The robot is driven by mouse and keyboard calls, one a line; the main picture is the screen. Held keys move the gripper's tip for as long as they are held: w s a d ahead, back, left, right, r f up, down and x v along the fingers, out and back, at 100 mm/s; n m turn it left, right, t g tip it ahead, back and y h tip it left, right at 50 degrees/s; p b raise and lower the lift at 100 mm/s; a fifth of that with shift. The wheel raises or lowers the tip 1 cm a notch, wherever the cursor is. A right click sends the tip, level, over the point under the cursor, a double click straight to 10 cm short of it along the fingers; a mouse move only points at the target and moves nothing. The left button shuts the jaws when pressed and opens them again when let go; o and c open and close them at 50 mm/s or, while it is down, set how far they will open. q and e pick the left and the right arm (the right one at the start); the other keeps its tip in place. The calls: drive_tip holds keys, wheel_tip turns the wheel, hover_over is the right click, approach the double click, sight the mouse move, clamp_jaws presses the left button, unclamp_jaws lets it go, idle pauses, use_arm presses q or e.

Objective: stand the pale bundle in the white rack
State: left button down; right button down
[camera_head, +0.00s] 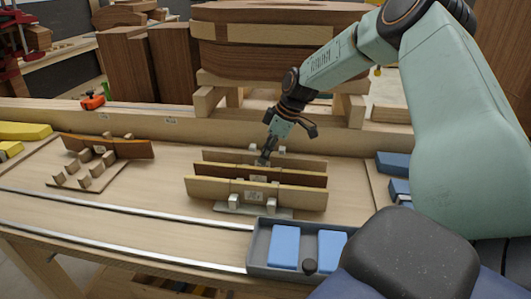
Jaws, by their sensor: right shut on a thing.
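The white rack (285,212), a pale plate with short white posts, stands in the middle of the bench. Three long boards stand on edge at it: a pale one (215,189) in front, a dark brown one (210,171) in the middle and a paler one (306,159) at the back. Each seems to carry a small pale label or block at its middle. My right gripper (264,159) reaches down from above and is shut at the middle of the rear pale bundle; the boards partly hide its fingertips and the rack's seats. My left gripper is out of view.
A wooden rack (65,182) with pegs and a dark board (132,149) stands at left. A grey tray (262,243) with blue blocks sits at the front edge. Metal rails (130,229) cross the bench. An orange tool (92,102) lies at the back.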

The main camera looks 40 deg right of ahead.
drive_tip(key=shift+a+f, duration=0.1)
drive_tip(key=shift+a, duration=0.05)
drive_tip(key=c, duration=1.3)
unclamp_jaws()
drive_tip(key=shift+o, duration=0.2)
drive_tip(key=v, duration=1.2)
drive_tip(key=shift+w+f, duration=0.1)
